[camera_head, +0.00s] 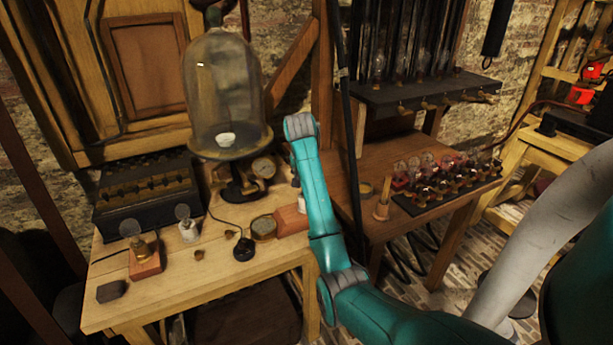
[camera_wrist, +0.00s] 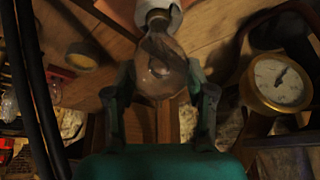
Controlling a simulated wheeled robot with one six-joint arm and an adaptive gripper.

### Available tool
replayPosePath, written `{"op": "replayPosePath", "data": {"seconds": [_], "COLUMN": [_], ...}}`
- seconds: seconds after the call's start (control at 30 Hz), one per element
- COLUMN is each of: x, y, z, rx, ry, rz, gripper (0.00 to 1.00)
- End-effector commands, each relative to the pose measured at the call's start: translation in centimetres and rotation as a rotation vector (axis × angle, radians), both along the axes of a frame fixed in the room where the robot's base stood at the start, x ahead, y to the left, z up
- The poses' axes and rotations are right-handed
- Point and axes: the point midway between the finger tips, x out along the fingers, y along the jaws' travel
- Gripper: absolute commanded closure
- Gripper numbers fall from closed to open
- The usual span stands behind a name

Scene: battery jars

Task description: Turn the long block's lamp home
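The lamp (camera_wrist: 160,70) is a clear glass bulb with a brassy neck, standing in a pale socket (camera_wrist: 175,17) at the top of the wrist view. The long block (camera_head: 291,220) is reddish brown on the left bench, with a small white part (camera_head: 302,204) at its right end. My gripper (camera_wrist: 161,68) has one finger on each side of the glass, apparently touching it. In the head view my arm hides the lamp and most of my gripper. The lamp's turn angle cannot be read.
A glass bell jar (camera_head: 222,90) stands behind the block. A round dial (camera_head: 263,228) is close on its left; a dial also shows right of my gripper in the wrist view (camera_wrist: 279,82). Several small lamps (camera_head: 440,180) fill a right-hand rack.

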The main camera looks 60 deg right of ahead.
Motion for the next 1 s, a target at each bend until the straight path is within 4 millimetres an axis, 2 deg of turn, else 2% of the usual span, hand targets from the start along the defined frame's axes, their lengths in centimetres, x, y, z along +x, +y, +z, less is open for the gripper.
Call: {"op": "replayPosePath", "data": {"seconds": [0.23,0.6,0.9,0.93,1.0], "x": [0.01,-0.38,-0.5,-0.5,-0.49], "y": [0.05,0.08,0.08,0.08,0.08], "z": [-0.04,-0.09,-0.15,-0.15,-0.14], "rx": [0.0,-0.003,-0.003,-0.002,-0.003], "ry": [0.002,0.004,0.004,0.004,0.004], "rz": [-0.042,-0.45,-0.49,-0.49,-0.489], "gripper": [0.71,0.71,0.71,0.38,0.21]}}
